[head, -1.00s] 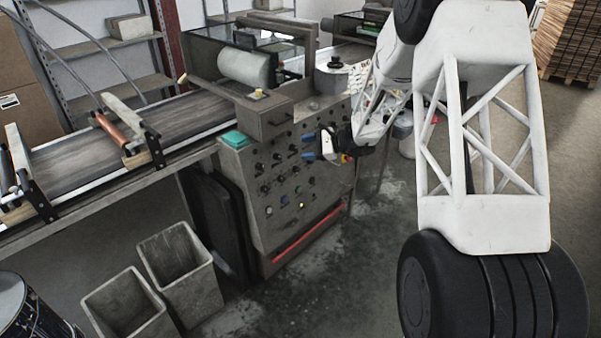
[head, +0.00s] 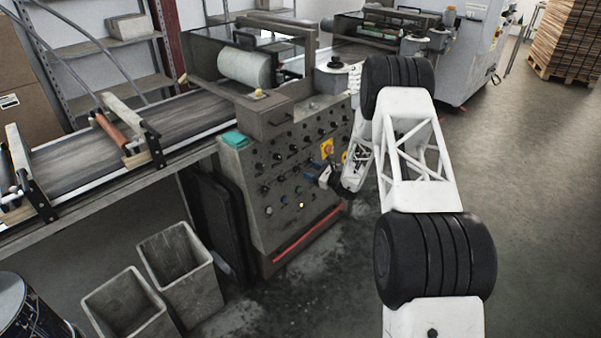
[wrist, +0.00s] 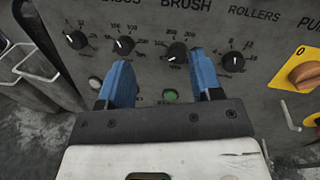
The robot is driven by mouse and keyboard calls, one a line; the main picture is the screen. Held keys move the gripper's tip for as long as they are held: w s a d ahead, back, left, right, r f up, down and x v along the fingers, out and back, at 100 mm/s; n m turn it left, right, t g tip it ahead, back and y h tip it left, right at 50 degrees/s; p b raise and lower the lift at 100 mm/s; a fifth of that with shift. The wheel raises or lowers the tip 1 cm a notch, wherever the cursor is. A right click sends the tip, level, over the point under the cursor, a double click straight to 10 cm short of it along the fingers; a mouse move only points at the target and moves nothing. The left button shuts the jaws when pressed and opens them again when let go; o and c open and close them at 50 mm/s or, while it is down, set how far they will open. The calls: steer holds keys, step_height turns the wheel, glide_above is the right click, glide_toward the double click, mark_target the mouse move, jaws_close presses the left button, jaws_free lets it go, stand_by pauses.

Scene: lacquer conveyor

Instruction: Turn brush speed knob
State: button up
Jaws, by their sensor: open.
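The grey control panel (head: 285,200) carries rows of black knobs. In the wrist view the BRUSH label shows at the top edge, and the black brush knob (wrist: 177,52) with a white pointer line sits below it. Its pointer tilts toward upper right. My gripper (wrist: 159,58) is open, with its blue fingers pointing at the panel. The knob appears between the fingertips, nearer the right finger, and not gripped. In the head view my gripper (head: 322,177) is at the panel's right part; which knob it faces there cannot be told.
Another knob (wrist: 123,45) is near the left fingertip, and a rollers-side knob (wrist: 232,61) is right of the right finger. A green button (wrist: 170,95) shows between the fingers. A yellow-backed orange rotary switch (wrist: 305,75) is at right. Two bins (head: 180,270) stand left of the panel.

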steer(key=m+t, duration=0.2)
glide_toward(298, 170)
steer(key=shift+w+a+r+h, duration=0.25)
steer(key=shift+w+r+h, duration=0.05)
steer(key=shift+w+r, duration=0.05)
steer(key=shift+a, duration=0.1)
steer(key=shift+x, duration=3.8)
steer(key=c, duration=0.9)
